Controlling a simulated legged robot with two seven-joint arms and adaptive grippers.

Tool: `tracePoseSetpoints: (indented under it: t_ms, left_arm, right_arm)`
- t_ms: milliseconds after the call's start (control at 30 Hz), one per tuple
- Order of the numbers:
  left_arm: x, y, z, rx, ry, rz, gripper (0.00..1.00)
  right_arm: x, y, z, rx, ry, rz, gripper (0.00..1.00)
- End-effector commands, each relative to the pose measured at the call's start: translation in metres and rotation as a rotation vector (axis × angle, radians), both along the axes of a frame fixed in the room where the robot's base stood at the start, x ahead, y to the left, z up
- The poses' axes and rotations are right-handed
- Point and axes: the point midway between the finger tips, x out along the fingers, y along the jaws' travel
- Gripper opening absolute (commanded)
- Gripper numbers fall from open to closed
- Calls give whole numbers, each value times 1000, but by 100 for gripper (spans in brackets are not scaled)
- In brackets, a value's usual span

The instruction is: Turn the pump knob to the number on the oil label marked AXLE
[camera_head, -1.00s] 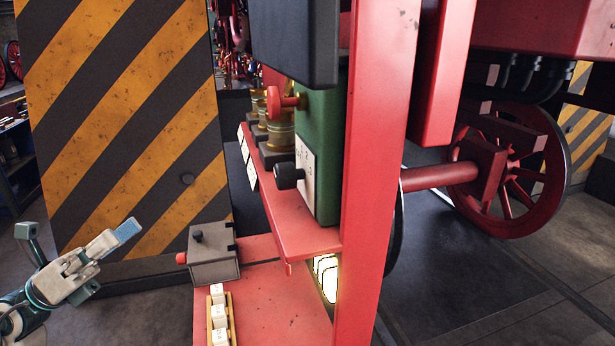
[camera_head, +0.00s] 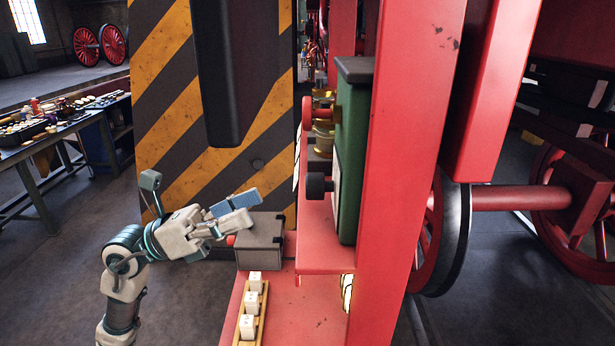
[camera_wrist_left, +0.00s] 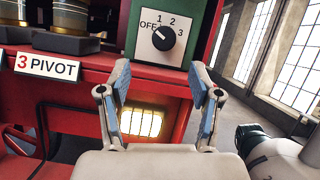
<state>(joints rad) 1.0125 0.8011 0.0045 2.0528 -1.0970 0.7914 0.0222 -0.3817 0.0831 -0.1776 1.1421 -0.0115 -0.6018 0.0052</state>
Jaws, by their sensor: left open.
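The green pump box (camera_head: 352,150) stands on a red shelf, with its black knob (camera_head: 318,185) facing left. In the left wrist view the black knob (camera_wrist_left: 163,38) sits on a white dial plate (camera_wrist_left: 181,52) marked OFF, 1, 2 and 3. Its white line seems to point up-left, near OFF. A label reading 3 PIVOT (camera_wrist_left: 48,66) is on the shelf edge; no AXLE label is readable. My left gripper (camera_head: 245,207) is open and empty, left of the knob and apart from it. In the wrist view its fingers (camera_wrist_left: 166,92) spread below the dial. My right gripper is not in view.
A grey box (camera_head: 262,245) with a red button stands below the shelf, close to my left gripper. A wooden rack (camera_head: 264,318) holds white cubes. A red post (camera_head: 410,150) stands right of the pump. A lit lamp (camera_wrist_left: 141,122) is under the shelf.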

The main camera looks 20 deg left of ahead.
Motion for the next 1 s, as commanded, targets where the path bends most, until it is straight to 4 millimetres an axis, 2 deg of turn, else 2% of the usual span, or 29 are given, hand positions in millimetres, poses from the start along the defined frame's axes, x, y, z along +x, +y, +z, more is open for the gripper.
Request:
tracePoseSetpoints:
  t_ms: [33,200,333,533,833,867,1000]
  left_arm:
    - [1,-15,10,4,-7,-5,64]
    - [11,-57,25,8,-7,-5,64]
    - [18,-80,33,10,-6,-4,64]
    - [25,-88,38,4,-3,-1,64]
    - [26,-89,37,3,-1,-1,64]
    - [26,-90,37,3,-1,-1,62]
    - [26,-92,37,6,-2,-1,27]
  right_arm:
    - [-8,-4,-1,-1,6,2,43]
    - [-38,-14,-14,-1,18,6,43]
    - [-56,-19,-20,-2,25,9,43]
    - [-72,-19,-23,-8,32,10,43]
    - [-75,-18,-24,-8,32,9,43]
    - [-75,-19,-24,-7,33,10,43]
    - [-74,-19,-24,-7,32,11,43]
